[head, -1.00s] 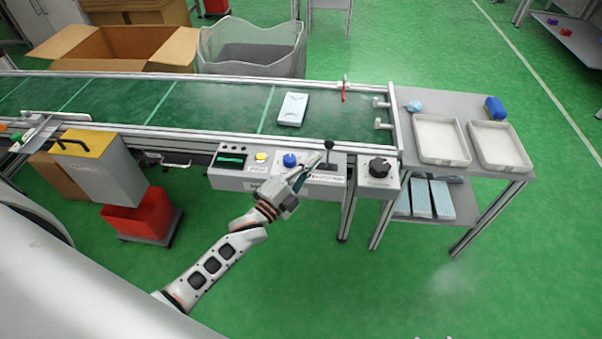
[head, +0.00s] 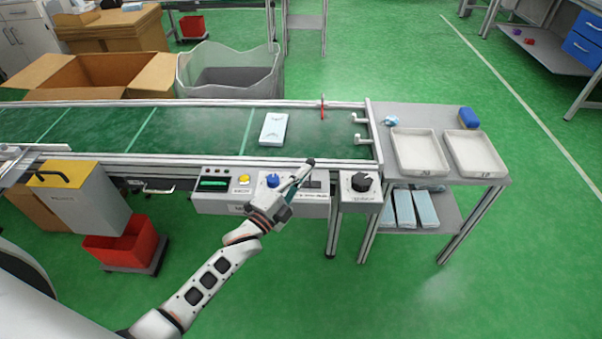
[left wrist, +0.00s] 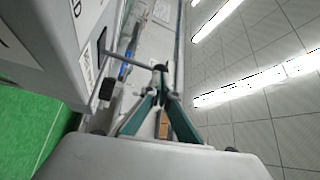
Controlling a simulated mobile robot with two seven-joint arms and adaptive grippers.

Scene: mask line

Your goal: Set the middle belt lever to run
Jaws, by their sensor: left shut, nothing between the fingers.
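The control panel (head: 222,206) is on the near side of the conveyor. Its lever (head: 310,161) has a black knob, seen just at the tip of my left gripper (head: 305,168). The gripper is shut and empty, reaching up over the panel from the lower left. In the left wrist view, a thin grey lever shaft (left wrist: 128,66) runs from the panel side to the shut fingertips (left wrist: 160,74). A dark knob shows there; touching or only close, I cannot tell. The fingers partly hide the lever, so its exact setting is unclear. My right gripper is not in view.
A blue knob (head: 273,180) and yellow button (head: 244,179) sit left of the lever; a black dial (head: 361,181) sits right. A white packet (head: 273,129) lies on the green belt (head: 190,130). Two trays (head: 419,152) stand on the right table.

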